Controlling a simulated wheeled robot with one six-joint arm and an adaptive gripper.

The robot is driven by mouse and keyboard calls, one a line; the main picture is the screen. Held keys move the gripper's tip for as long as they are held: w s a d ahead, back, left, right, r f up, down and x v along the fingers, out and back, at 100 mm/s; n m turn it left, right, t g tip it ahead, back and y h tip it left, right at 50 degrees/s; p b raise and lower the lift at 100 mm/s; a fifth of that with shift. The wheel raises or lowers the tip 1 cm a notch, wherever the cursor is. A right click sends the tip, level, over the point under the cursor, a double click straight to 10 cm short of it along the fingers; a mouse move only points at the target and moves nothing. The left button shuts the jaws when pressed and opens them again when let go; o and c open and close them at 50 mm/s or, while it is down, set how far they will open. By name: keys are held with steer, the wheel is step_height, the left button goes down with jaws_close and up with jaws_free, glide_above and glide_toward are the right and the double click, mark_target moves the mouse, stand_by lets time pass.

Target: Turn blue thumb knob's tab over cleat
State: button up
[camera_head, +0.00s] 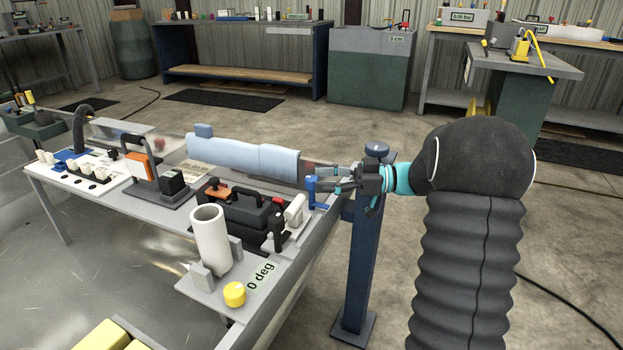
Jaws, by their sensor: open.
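A small bright blue knob (311,188) stands upright at the right end of the bench, with a blue flat part low beside it that may be its tab. My gripper (333,178) reaches in from the right, with its dark fingers apart and pointing left at the knob. The fingertips are close to the knob's right side; I cannot tell whether they touch it. I cannot make out the cleat clearly, and the fingers partly cover this area.
A long pale blue sleeve (243,155) lies just left of the knob. A black toolbox (238,207), a white cylinder (210,238) and a yellow knob (234,294) are nearer on the bench. A dark blue post (361,262) with a round top knob (376,149) stands beside my gripper.

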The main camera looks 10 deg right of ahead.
mark_target(312, 178)
steer(key=shift+x, duration=1.6)
jaws_close()
